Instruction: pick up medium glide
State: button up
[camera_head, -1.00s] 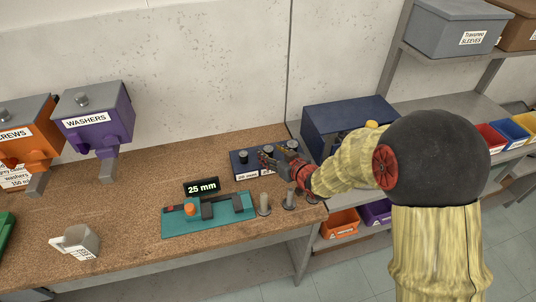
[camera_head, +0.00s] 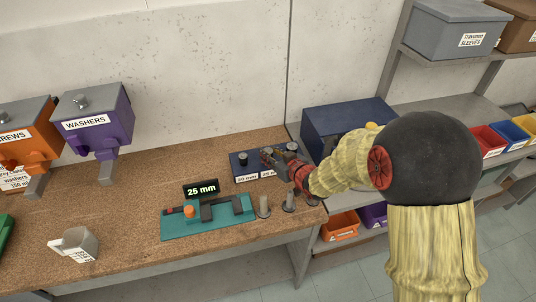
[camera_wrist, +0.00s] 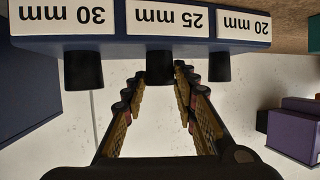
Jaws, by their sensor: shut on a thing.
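In the head view my gripper (camera_head: 270,156) is over the middle of the holder (camera_head: 239,170) and mostly hides this glide. The 30 mm glide (camera_wrist: 84,70) and the 20 mm glide (camera_wrist: 219,67) stand on either side, clear of the fingers.
A teal gauge (camera_head: 180,229) and a 25 mm display (camera_head: 201,189) are left of the holder. Grey upright posts (camera_head: 264,206) stand near the bench's front edge. A dark blue box (camera_head: 345,118) is behind my arm. Washer and screw dispensers (camera_head: 92,119) are at left.

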jog(key=shift+r, duration=0.1)
jog(key=shift+c, duration=0.3)
jog(key=shift+r, duration=0.2)
notch_tip(320, 180, up, 3)
jog(key=shift+s+d+r+p, duration=0.1)
jog(key=shift+s+r+p, duration=0.1)
jog(key=shift+p, duration=0.7)
jog(key=r+p+v, duration=0.1)
jog(key=p+v, duration=0.1)
jog(key=v, duration=0.6)
jog(key=a+r+p+v, duration=0.1)
jog(key=r+p+v, duration=0.1)
jog(key=v, duration=0.6)
jog(key=shift+w+a, duration=0.25)
jog(key=shift+a, duration=0.1)
